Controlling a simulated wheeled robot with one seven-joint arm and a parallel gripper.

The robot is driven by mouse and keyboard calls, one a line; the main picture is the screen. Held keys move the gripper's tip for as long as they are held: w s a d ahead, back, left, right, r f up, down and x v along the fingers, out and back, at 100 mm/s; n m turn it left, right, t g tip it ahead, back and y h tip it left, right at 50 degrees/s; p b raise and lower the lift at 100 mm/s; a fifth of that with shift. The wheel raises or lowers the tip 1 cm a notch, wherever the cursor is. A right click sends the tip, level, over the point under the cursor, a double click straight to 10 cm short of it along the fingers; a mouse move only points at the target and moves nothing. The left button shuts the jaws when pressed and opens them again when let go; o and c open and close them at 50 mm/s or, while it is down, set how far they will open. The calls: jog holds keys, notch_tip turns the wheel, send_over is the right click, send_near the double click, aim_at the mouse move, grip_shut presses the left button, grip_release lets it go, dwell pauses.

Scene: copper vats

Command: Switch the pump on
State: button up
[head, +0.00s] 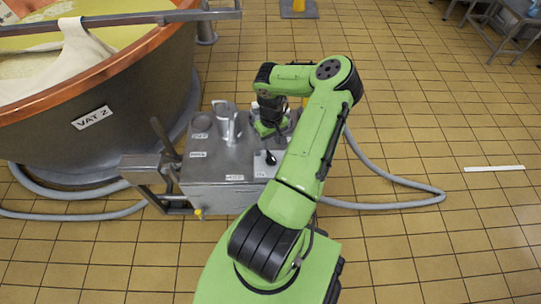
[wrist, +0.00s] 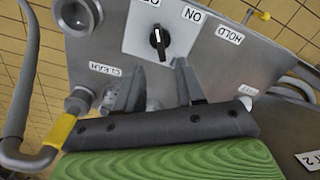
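The pump control is a black rotary knob (wrist: 157,42) with a pale pointer mark, on a white plate on the grey metal pump unit (head: 220,170). In the wrist view the pointer runs roughly up the picture. An ON label (wrist: 192,14) sits up and right of the knob; another label above it is cut off by the frame edge. The knob also shows in the head view (head: 270,158), on the unit's top. My gripper (wrist: 159,68) is open and empty, its two dark fingers apart, just short of the knob. I see no contact.
The unit's top also carries HOLD (wrist: 229,35) and CLEAN (wrist: 105,69) labels and a metal jug-like fitting (head: 228,122). Copper-rimmed VAT 2 (head: 130,125) stands at left. A grey hose (head: 400,181) loops over the tiled floor at right, which is otherwise mostly clear.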

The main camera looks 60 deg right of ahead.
aim_at(271, 156)
notch_tip(271, 156, down, 10)
jog(key=b, duration=0.2)
jog(key=shift+r+b, duration=0.2)
jog(key=shift+b, duration=0.2)
jog(key=shift+c, duration=0.3)
jog(key=shift+r, duration=0.1)
grip_shut()
